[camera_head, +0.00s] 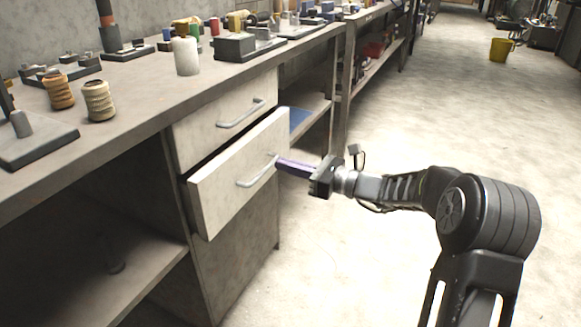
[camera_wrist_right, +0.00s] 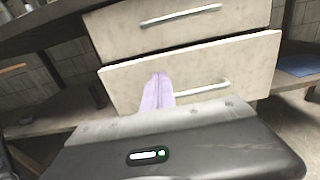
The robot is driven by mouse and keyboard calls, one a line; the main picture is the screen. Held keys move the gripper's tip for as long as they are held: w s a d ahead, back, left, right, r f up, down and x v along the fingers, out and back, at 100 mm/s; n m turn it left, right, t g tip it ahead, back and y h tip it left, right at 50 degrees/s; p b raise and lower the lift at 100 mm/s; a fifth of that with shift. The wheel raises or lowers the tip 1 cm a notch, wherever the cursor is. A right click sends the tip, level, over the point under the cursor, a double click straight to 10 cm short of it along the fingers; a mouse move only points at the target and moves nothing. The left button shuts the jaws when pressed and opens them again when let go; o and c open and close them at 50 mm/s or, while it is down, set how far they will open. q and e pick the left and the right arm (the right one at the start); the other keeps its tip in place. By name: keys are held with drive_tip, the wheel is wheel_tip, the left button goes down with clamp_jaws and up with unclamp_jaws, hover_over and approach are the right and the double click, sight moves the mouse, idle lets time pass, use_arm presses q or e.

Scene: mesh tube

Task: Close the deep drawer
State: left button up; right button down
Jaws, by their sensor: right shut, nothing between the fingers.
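The deep drawer (camera_head: 236,178) is the lower, taller drawer under the workbench. It stands pulled out past the drawer above, with its pale front and metal bar handle (camera_head: 258,171). It also shows in the right wrist view (camera_wrist_right: 215,68). My right gripper (camera_head: 279,162) is shut and empty, its purple fingers pointing at the right part of the drawer front, by the handle. In the right wrist view its fingers (camera_wrist_right: 159,85) overlap the drawer front beside the handle's left end. I cannot tell whether the fingertips touch the front. My left gripper is not in view.
The shallow upper drawer (camera_head: 188,140) is flush with the cabinet. An open shelf (camera_head: 90,285) lies left of the cabinet. The floor (camera_head: 350,270) to the right is clear.

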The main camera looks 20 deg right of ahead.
sight(239, 150)
drive_tip(key=x, duration=1.1)
drive_tip(key=shift+d, duration=0.1)
drive_tip(key=x, duration=0.4)
drive_tip(key=shift+w+p, duration=0.1)
drive_tip(key=shift+p, duration=0.25)
drive_tip(key=shift+w+a+r, duration=0.1)
drive_tip(key=shift+w+a, duration=0.05)
drive_tip(key=shift+a, duration=0.1)
drive_tip(key=shift+r, duration=0.15)
